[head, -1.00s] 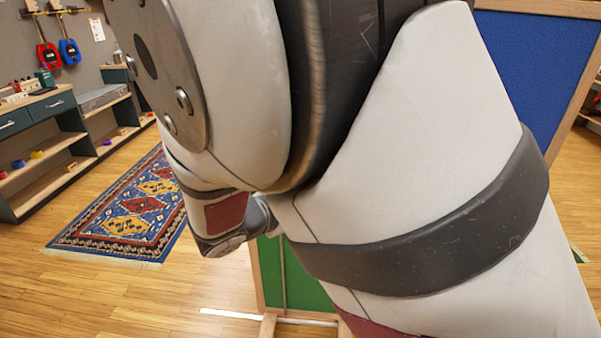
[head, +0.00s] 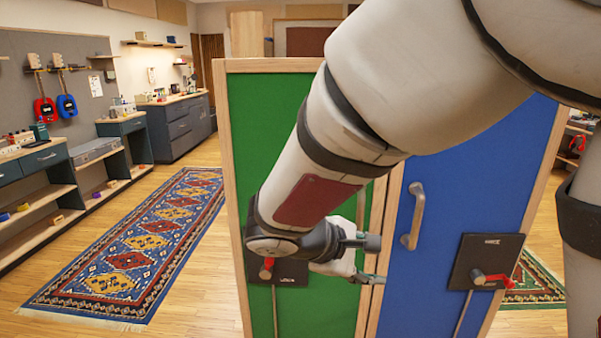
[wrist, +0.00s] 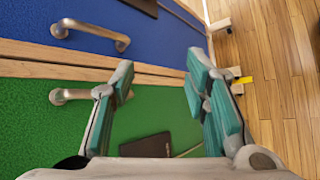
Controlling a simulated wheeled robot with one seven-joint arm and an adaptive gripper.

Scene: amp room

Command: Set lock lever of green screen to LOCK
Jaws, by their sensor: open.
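The green screen (head: 270,110) stands upright in the head view, partly behind my arm. Its black lock plate (head: 292,272) is low on the panel, with a red lever (head: 266,268) showing at its left beside my wrist; the rest of the lock is covered. My gripper (head: 371,260) is open in front of the green screen's right edge, right of the lock plate. In the wrist view my gripper (wrist: 158,82) has its teal-padded fingers wide apart with nothing between them. The green screen's black plate (wrist: 148,146) shows low between them, its lever not visible.
The blue screen (head: 430,190) stands close at the right, with a metal handle (head: 412,215) and its own black plate (head: 485,250) and red lever (head: 497,279). The green screen's handle (wrist: 70,95) is beside my left finger. Open floor and a patterned rug (head: 130,260) lie left.

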